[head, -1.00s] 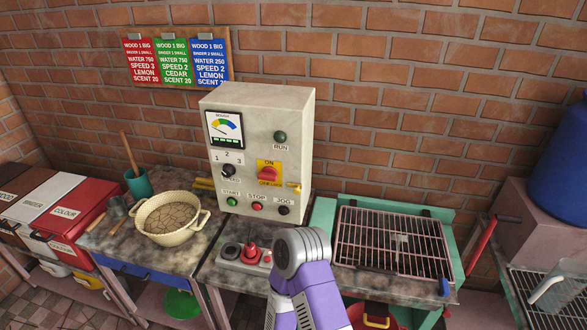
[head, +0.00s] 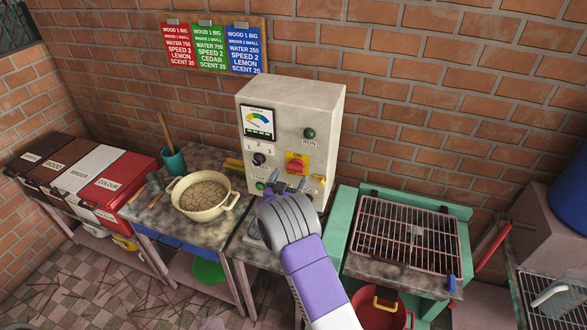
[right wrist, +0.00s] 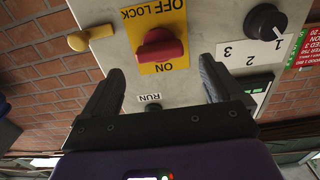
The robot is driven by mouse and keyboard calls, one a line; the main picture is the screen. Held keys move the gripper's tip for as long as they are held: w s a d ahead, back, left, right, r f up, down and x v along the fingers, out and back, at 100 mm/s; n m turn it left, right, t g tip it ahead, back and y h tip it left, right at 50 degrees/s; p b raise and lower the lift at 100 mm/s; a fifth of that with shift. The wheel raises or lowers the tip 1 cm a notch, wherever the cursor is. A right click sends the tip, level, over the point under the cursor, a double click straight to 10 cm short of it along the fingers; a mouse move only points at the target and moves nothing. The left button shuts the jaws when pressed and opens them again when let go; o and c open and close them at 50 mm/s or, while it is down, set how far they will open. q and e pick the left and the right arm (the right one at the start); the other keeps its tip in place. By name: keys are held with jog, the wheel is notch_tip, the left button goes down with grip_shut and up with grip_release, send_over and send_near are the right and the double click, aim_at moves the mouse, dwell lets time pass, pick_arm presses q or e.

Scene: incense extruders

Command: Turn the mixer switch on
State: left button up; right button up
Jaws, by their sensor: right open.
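The mixer control box (head: 330,100) is pale grey and stands against the brick wall. Its red rotary switch (head: 297,166) sits on a yellow ON / OFF LOCK plate; in the right wrist view the switch (right wrist: 158,48) appears upside down, its handle lying crosswise. I cannot tell which setting it is at. My right gripper (head: 291,184) is in front of the box, just below the switch in the head view. In the wrist view the right gripper (right wrist: 160,66) is open and empty, its fingers apart on either side of the switch, not visibly touching it. My left gripper is not in view.
The box also has a speed knob (head: 259,159), a green RUN lamp (head: 309,133) that looks dark, and a yellow side knob (right wrist: 92,38). A cream pot (head: 204,196) stands left on the bench. A green-framed grill (head: 410,236) stands right.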

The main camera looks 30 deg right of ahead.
aim_at(295, 171)
jog(key=shift+p+x, duration=0.3)
jog(key=shift+x, duration=2.1)
jog(key=c, duration=1)
jog(key=shift+f+m+b, duration=0.15)
jog(key=shift+m+b, duration=0.15)
jog(key=shift+b, duration=0.5)
jog(key=shift+c, duration=0.2)
jog(key=shift+s+f+m+b, duration=0.1)
jog(key=shift+m+b, duration=4.25)
jog(key=shift+b, duration=1.65)
jog(key=shift+s+f+m+b, duration=0.1)
jog(key=shift+m+b, duration=4.25)
jog(key=shift+b, duration=1.6)
jog(key=shift+r, duration=0.1)
